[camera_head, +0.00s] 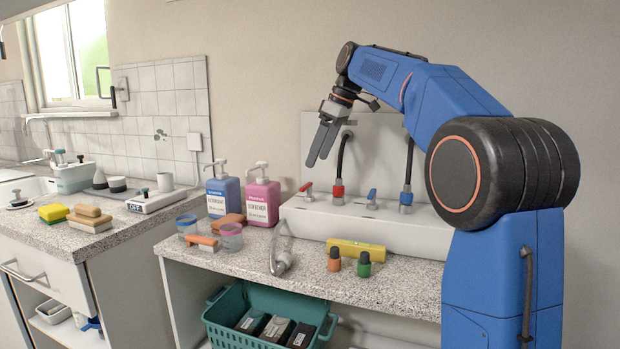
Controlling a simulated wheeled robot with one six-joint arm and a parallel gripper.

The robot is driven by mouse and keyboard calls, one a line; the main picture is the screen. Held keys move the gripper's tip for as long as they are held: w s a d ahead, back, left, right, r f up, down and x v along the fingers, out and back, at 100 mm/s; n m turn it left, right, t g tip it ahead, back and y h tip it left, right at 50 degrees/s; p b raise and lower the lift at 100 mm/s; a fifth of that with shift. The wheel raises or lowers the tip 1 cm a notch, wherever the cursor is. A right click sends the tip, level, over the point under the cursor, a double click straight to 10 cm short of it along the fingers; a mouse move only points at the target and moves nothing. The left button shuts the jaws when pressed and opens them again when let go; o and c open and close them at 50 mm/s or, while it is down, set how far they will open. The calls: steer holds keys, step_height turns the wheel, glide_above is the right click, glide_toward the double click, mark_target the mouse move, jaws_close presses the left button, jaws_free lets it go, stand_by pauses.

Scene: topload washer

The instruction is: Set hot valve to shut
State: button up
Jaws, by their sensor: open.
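The hot valve (308,190) has a small red lever handle and stands on the white washer top at its left end, beside a hose with a red collar (338,195). The exact angle of its handle is hard to read at this size. A similar valve with a blue lever (372,197) stands to its right. My gripper (318,161) hangs above the hot valve in the picture, fingers pointing down and slightly left. It is open and empty, with a visible gap to the valve.
A black hose with a blue collar (406,197) rises at right. A blue bottle (222,195) and a pink bottle (262,202) stand left of the washer top. A yellow level (356,249), an orange-bodied bottle (334,261) and a green-bodied bottle (364,265) sit in front.

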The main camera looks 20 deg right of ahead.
mark_target(306, 185)
steer(key=x, duration=0.8)
steer(key=shift+s+d, duration=0.1)
steer(key=shift+c, duration=0.3)
steer(key=c, duration=1)
